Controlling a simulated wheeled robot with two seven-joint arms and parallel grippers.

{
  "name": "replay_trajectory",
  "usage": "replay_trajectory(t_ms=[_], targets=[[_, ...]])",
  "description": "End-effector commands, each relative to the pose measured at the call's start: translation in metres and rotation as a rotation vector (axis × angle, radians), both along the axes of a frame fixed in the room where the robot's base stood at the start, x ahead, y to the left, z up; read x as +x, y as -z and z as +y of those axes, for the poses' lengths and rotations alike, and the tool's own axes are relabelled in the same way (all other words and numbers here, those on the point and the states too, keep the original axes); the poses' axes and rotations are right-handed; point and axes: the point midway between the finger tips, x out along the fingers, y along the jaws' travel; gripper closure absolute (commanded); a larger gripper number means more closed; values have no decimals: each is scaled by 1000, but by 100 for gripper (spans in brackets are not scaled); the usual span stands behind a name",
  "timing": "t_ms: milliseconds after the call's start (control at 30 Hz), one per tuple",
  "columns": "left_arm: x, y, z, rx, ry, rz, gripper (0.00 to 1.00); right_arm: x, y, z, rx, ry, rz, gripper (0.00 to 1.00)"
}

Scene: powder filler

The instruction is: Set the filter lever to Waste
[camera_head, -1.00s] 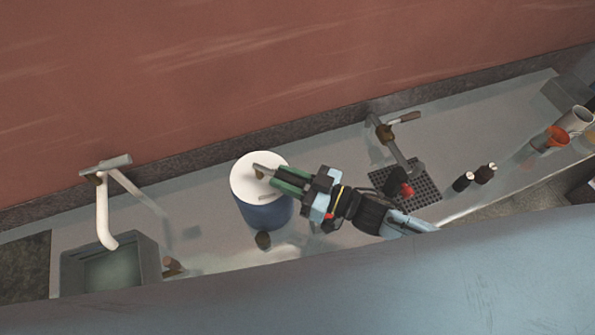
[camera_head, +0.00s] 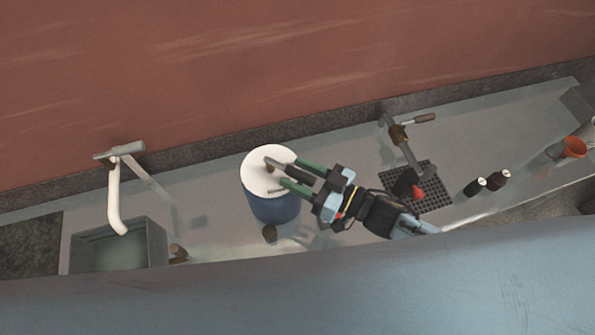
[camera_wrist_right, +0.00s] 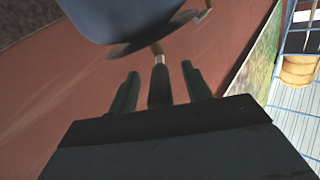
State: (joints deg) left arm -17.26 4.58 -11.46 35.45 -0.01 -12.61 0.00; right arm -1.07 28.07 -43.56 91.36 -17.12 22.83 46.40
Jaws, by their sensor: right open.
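The filter lever (camera_head: 298,173) has a dark handle and a brown pivot and lies across the white lid (camera_head: 256,181) of a blue canister (camera_head: 274,209). Its handle points right and toward me. My right gripper (camera_head: 291,172) is open, with one green finger on each side of the handle. In the right wrist view the dark lever handle (camera_wrist_right: 159,88) stands between the two fingers (camera_wrist_right: 160,86), with visible gaps on both sides. The markings on the lid are too small to read. My left gripper is not in view.
A sink (camera_head: 118,248) with a white spout (camera_head: 114,195) is at the left. A tap-like fitting (camera_head: 399,135) stands above a black drain grid (camera_head: 428,188) at the right. A wall runs behind the counter.

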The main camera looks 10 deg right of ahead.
Motion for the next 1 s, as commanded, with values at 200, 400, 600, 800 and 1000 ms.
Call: replay_trajectory(t_ms=[200,400,600,800,1000], targets=[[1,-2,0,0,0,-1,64,-26,2,-35,-6,0,4,51],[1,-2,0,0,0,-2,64,-52,1,-71,-4,-1,3,51],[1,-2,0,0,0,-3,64,-69,1,-95,-2,-1,3,51],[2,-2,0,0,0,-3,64,-74,0,-103,-1,0,1,51],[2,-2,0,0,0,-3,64,-74,0,-103,-1,0,1,51]])
